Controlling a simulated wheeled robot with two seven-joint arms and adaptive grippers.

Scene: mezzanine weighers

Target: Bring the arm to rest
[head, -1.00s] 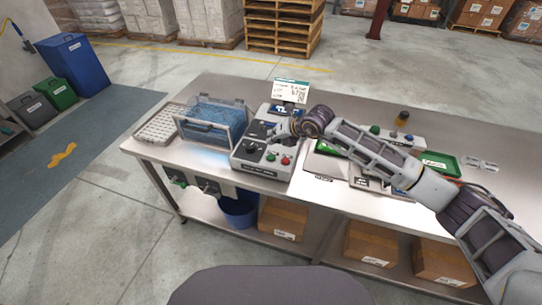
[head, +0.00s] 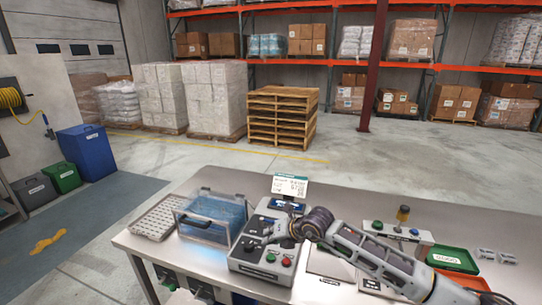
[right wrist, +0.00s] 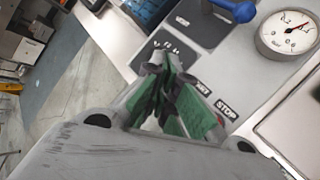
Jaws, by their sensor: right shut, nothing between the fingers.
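My right arm comes in from the right across the steel bench (head: 455,215). Its gripper (head: 268,238) is over the grey control box (head: 253,268), which has a green and a red button on its front. In the right wrist view the gripper's fingers (right wrist: 165,100), with green pads, are shut and hold nothing. They are close above the box's panel, beside the START and STOP labels; whether they touch it I cannot tell. The fingers are small and partly lost against the box in the head view. My left gripper is not in view.
A clear blue-tinted bin (head: 213,220) and a perforated tray (head: 158,218) stand left of the box. A display (head: 289,187) rises behind it. A green tray (head: 452,260) lies at the right. A gauge (right wrist: 287,32) and a blue handle (right wrist: 232,10) are near the gripper.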

